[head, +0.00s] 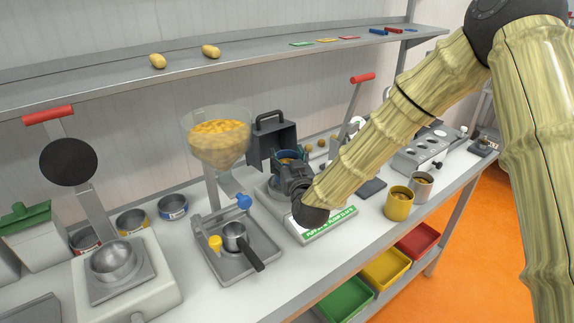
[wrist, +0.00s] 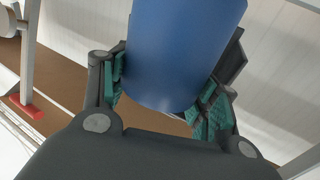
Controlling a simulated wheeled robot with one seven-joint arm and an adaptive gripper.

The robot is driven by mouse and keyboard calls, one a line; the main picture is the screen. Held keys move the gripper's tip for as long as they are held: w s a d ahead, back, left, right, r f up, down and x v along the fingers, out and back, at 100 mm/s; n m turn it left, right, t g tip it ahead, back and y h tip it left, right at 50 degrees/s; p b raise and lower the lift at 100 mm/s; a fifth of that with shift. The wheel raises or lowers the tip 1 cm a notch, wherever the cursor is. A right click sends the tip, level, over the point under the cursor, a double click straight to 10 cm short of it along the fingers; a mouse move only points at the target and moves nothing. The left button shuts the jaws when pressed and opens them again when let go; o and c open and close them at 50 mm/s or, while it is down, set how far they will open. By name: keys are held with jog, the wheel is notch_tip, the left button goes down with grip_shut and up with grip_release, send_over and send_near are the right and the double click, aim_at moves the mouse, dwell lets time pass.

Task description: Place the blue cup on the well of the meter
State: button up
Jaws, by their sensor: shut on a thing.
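The blue cup (head: 287,155) is between the fingers of my gripper (head: 290,170) in the head view. In the wrist view the blue cup (wrist: 182,50) fills the upper middle, with the green finger pads of my gripper (wrist: 165,100) against both its sides. The gripper is shut on it. A grey device with a green-lettered front label (head: 328,225), which looks like the meter, stands below and around my gripper. A dark hinged part with a handle (head: 272,138) stands up at its back. My gripper hides much of the device, and I cannot see its well clearly.
A hopper of yellow pieces (head: 218,135) stands left of the device, above a tray (head: 270,245) with a small pan. A yellow cup (head: 398,203) and a grey cup (head: 422,186) stand to the right. A shelf (head: 100,85) runs above. Colored bins (head: 345,300) sit below the front edge.

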jog(key=shift+w+a+f+p, duration=0.2)
jog(key=shift+w+f+p, duration=0.25)
jog(key=shift+f, duration=0.3)
jog(key=shift+s+f, duration=0.15)
jog(key=shift+f, duration=0.45)
jog(key=shift+f+p, duration=0.3)
jog(key=shift+f, duration=0.25)
jog(key=shift+f, duration=0.2)
jog(key=o, duration=1.1)
jog(key=shift+r, duration=0.1)
jog(key=shift+o, duration=0.2)
jog(key=shift+r, duration=0.15)
jog(key=b+v, duration=0.3)
jog(key=v, duration=0.9)
